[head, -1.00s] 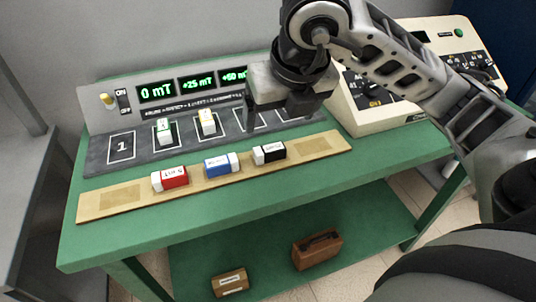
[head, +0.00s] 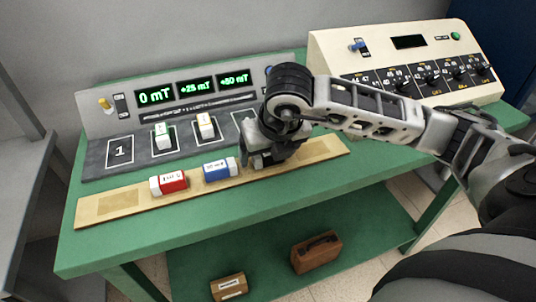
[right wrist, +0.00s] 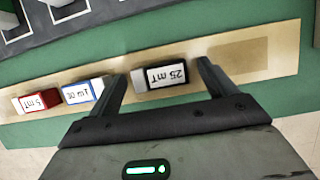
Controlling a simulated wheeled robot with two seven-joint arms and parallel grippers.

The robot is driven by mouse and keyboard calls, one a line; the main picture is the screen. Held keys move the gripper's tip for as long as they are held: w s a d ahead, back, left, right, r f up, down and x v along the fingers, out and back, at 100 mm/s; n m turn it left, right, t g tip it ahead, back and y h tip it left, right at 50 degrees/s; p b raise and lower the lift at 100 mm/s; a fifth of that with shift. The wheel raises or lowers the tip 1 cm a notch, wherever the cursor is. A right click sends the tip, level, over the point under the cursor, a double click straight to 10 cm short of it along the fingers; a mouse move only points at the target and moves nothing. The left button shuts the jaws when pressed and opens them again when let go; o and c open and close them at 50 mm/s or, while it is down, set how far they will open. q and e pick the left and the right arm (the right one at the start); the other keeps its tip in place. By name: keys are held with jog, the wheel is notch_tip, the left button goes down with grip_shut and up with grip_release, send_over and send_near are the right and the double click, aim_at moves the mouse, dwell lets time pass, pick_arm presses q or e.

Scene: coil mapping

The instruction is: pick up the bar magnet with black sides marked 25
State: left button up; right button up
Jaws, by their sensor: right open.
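The black-sided bar magnet (right wrist: 166,76) with a white end lies on the wooden strip (head: 115,203); its white label reads 25 mT, upside down in the right wrist view. In the head view my right gripper hides it. My right gripper (head: 262,163) is low over the right part of the strip. In the right wrist view the right gripper's (right wrist: 161,78) fingers are open, one on each side of the black magnet, with gaps at both ends. My left gripper is not in view.
A red magnet (head: 168,183) and a blue magnet (head: 220,170) lie left on the same strip. A beige control box (head: 330,55) stands at right. The strip's ends are clear.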

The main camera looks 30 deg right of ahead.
jog(key=c, duration=1.1)
jog(key=shift+c, duration=0.2)
jog(key=shift+r, duration=0.2)
